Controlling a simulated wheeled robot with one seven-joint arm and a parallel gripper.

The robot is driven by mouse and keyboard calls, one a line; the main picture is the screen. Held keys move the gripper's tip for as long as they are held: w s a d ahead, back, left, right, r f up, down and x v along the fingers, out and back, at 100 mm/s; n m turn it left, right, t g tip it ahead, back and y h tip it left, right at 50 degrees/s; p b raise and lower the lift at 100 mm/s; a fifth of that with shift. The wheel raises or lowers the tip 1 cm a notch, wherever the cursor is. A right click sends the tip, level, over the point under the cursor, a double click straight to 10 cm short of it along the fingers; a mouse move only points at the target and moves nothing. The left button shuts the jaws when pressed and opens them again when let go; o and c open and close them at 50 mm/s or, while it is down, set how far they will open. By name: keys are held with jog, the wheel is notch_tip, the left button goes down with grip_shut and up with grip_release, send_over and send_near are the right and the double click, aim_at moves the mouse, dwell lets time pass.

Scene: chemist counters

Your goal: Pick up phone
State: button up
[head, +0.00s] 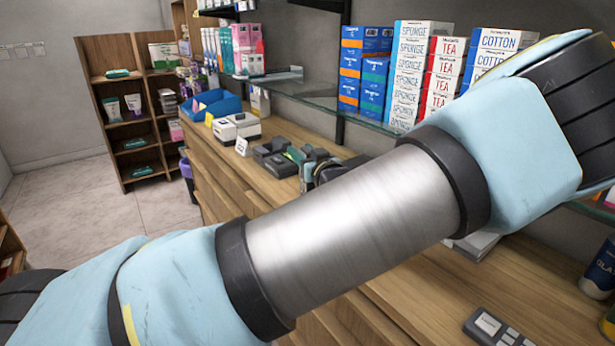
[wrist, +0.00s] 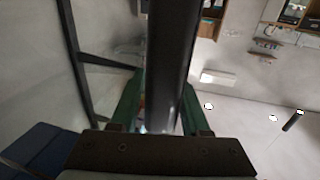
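A dark grey phone base (head: 272,152) sits on the wooden counter (head: 345,278), just left of my gripper (head: 307,161) in the head view. A dark, long bar that looks like the phone handset (wrist: 172,60) stands between the green fingers of my gripper (wrist: 162,112) in the wrist view and runs up out of the frame. The fingers lie close along both its sides and appear shut on it. My arm hides much of the gripper and of the counter in the head view.
A white device (head: 237,128) and blue tray (head: 212,104) stand farther along the counter. A glass shelf (head: 330,106) with sponge, tea and cotton boxes runs above it. A small grey device (head: 490,328) lies at the near right. The floor (head: 150,208) is open at the left.

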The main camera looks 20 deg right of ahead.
grip_shut()
dwell(1.0)
